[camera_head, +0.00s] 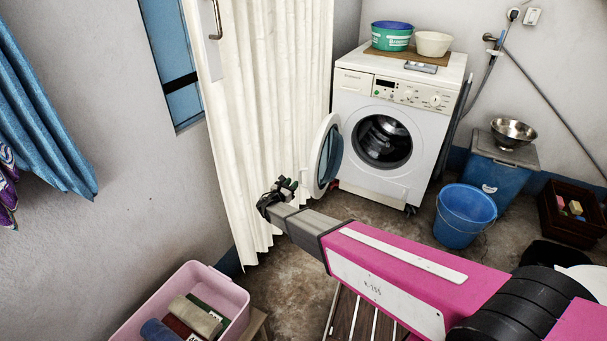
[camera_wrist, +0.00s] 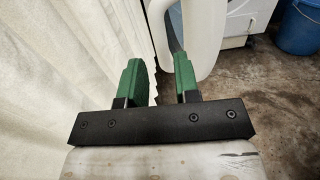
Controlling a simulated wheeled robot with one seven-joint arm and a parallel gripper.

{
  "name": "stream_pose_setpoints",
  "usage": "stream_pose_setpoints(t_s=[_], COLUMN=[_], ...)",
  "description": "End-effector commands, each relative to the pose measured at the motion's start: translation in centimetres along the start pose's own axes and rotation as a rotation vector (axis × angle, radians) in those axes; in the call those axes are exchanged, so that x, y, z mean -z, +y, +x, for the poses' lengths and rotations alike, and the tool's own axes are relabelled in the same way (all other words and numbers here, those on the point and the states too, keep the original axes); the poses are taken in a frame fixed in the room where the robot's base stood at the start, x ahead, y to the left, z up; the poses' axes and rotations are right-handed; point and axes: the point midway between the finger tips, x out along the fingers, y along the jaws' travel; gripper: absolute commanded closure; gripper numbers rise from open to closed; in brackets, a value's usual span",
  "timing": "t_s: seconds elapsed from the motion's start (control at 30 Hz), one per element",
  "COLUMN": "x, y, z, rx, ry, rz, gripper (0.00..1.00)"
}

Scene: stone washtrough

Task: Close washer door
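The white washing machine (camera_head: 389,130) stands against the back wall. Its round washer door (camera_head: 321,155) is swung wide open to the left, showing its white rim and bluish glass. The dark drum opening (camera_head: 382,141) is uncovered. My gripper (camera_head: 286,184) is low and just left of the door, on the curtain side. In the wrist view its two green fingers (camera_wrist: 160,75) are apart with nothing between them. The white door rim (camera_wrist: 207,35) shows beyond the right finger; I cannot tell whether they touch.
A cream curtain (camera_head: 265,110) hangs close to the left of my gripper. A blue bucket (camera_head: 465,216) stands on the floor right of the washer. A pink tub (camera_head: 222,285) with folded cloths is at the lower left. Basins (camera_head: 391,37) sit on top of the washer.

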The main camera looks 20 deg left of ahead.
Motion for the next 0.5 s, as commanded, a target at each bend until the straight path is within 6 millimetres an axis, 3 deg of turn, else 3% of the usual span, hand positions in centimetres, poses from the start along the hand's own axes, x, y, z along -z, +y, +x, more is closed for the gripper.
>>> stream_pose_setpoints(t_s=[0.3,0.5], x=[0.1,0.0], y=[0.1,0.1], z=[5.8,8.1], rx=[0.002,0.001], ry=[0.0,0.0], rz=[0.001,0.001], gripper=[0.71,0.71])
